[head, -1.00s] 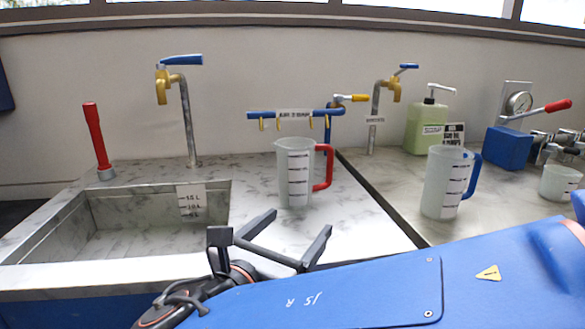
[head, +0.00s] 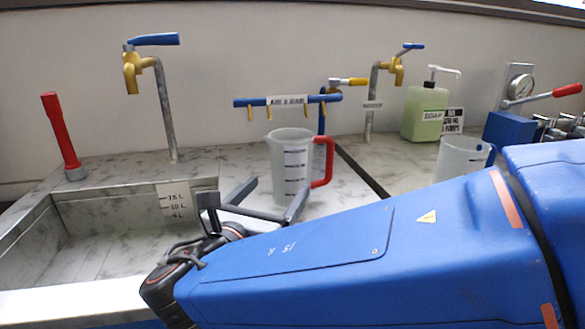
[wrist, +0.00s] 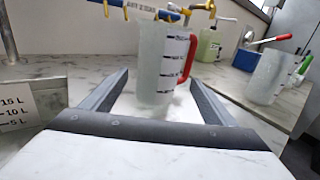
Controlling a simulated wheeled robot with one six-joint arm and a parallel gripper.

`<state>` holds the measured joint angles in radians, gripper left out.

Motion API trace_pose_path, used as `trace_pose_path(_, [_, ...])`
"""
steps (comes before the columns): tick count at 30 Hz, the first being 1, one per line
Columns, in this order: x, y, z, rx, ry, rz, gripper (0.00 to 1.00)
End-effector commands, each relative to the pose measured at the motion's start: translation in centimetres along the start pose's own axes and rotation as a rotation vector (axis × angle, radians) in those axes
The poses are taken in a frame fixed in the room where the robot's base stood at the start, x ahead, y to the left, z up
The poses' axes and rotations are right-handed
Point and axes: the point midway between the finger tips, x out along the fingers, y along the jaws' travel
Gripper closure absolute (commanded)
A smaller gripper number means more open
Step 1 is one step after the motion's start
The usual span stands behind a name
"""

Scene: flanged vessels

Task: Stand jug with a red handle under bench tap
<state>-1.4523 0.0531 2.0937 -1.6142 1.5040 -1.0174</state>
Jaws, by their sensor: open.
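The clear jug with a red handle (head: 291,165) stands upright on the marble bench, its handle to the right. It also shows in the wrist view (wrist: 160,65). My gripper (head: 280,186) is open in front of the jug. In the wrist view its fingers (wrist: 158,80) lie on either side of the jug's lower part, with gaps at both sides; I cannot tell how deep the jug sits between them. One brass tap with a blue lever (head: 397,68) stands on the bench at the back right. Another (head: 133,75) stands behind the sink at the left.
A sink (head: 110,215) lies at the left, beside a red lever (head: 60,135). A blue-handled jug (head: 460,160), a green soap bottle (head: 425,112) and a gauge (head: 520,83) stand right. Bench under the right tap looks clear.

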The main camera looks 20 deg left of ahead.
Motion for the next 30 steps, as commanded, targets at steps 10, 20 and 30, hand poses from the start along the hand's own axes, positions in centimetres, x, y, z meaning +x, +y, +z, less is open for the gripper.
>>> trace_pose_path(10, [4.9,0.0,0.0,0.0,-0.001,-0.002,0.2])
trace_pose_path(20, [6.4,0.0,0.0,0.0,0.0,-0.001,0.2])
trace_pose_path(30, [10.6,0.2,0.1,0.0,0.0,-0.002,0.2])
